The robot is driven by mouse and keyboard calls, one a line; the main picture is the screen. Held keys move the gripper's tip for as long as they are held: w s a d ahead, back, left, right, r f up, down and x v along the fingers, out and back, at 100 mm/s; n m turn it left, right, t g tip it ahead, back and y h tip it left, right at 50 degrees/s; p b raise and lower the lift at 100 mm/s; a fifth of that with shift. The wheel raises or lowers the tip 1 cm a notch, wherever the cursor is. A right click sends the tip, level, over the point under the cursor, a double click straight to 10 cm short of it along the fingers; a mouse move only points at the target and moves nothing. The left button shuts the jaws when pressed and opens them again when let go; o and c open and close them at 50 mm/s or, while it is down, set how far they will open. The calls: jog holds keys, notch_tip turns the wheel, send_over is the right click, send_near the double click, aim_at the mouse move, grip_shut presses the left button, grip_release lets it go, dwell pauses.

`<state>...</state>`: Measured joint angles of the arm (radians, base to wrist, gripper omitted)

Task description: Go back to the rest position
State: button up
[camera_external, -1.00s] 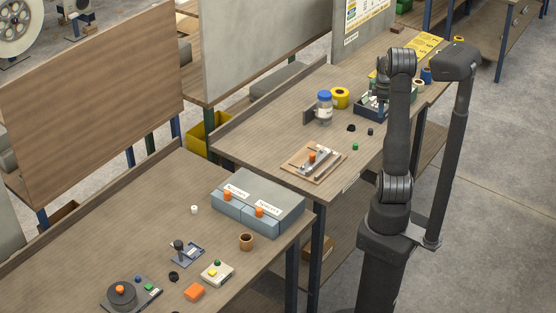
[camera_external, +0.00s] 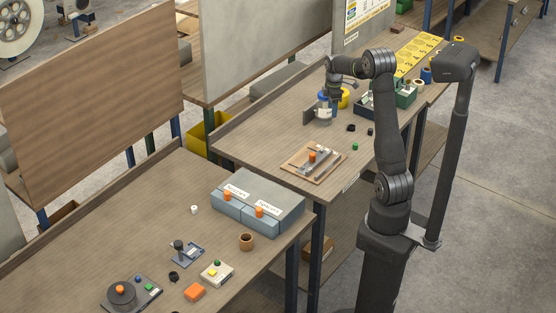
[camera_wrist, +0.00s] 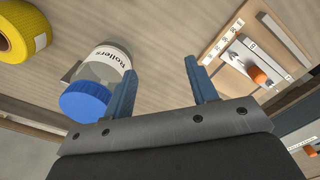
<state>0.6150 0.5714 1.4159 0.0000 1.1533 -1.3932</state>
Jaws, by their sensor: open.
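My gripper (camera_external: 329,93) hangs above the far workbench, near the jar in the outside view. In the wrist view my gripper (camera_wrist: 162,78) has two blue fingers spread wide apart with only bare wood showing between them. The clear jar (camera_external: 323,115) with a blue lid stands on the bench, partly hidden by my arm. The jar (camera_wrist: 103,72) also shows in the wrist view, labelled "Rollers", just left of the left finger. No object is held.
A yellow tape roll (camera_external: 344,100) stands beside the jar. A wooden board with a metal fixture and orange knob (camera_external: 313,155) lies nearer. A grey drawer box (camera_external: 270,195) is on the near bench.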

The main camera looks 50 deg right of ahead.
jog(key=w+a+n, duration=0.1)
jog(key=w+a, duration=0.3)
jog(key=a, duration=0.5)
jog(key=w+a+n, duration=0.2)
jog(key=w+a, duration=0.3)
jog(key=a, duration=0.5)
jog(key=w+a+n, duration=0.2)
jog(key=w+a, duration=0.3)
jog(key=a, duration=0.5)
jog(key=shift+w+a+f, duration=0.15)
jog(key=shift+a, duration=0.1)
jog(key=shift+o, duration=0.6)
